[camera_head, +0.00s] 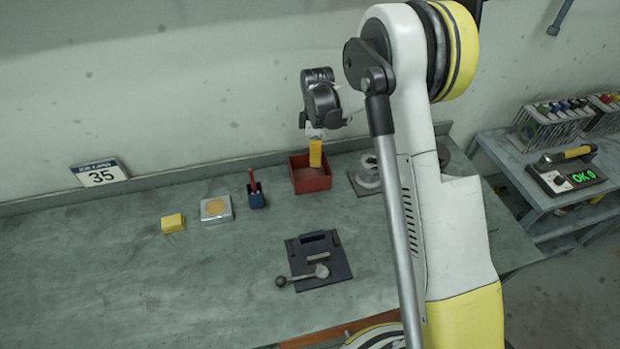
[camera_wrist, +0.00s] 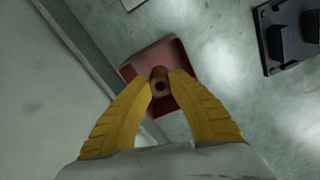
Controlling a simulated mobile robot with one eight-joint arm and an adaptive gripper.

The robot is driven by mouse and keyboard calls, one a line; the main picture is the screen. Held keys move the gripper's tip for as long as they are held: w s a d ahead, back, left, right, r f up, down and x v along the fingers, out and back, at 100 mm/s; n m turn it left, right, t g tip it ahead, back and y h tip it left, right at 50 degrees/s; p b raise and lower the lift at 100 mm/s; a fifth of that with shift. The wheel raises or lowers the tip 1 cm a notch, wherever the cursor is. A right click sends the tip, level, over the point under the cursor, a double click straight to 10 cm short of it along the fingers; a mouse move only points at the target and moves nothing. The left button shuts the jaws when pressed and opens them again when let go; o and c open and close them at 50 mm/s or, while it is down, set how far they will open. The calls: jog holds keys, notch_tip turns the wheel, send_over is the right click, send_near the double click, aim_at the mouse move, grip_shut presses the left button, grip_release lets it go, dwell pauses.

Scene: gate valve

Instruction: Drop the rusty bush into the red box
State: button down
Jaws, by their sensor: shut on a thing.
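My gripper (camera_wrist: 160,84) has yellow fingers that are shut on the rusty bush (camera_wrist: 159,80), a small brown ring with a dark hole, in the wrist view. The red box (camera_wrist: 133,70) lies beyond the bush there, with the bush in line with the box's inside. In the head view my gripper (camera_head: 316,156) points down over the red box (camera_head: 312,184) at the back of the bench. The bush cannot be made out in the head view. How high the bush is above the box floor is hard to tell.
Left of the box on the bench (camera_head: 130,270) are a blue holder (camera_head: 257,199) with a red item, a silver block (camera_head: 216,209) and a yellow block (camera_head: 173,223). Grey rings (camera_head: 367,176) lie just right of the box. A dark plate fixture (camera_head: 320,262) sits in front.

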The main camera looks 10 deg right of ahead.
jog(key=shift+f, duration=0.45)
jog(key=c, duration=1.3)
grip_release()
jog(key=shift+o, duration=0.2)
jog(key=shift+r, duration=0.15)
notch_tip(320, 180, up, 12)
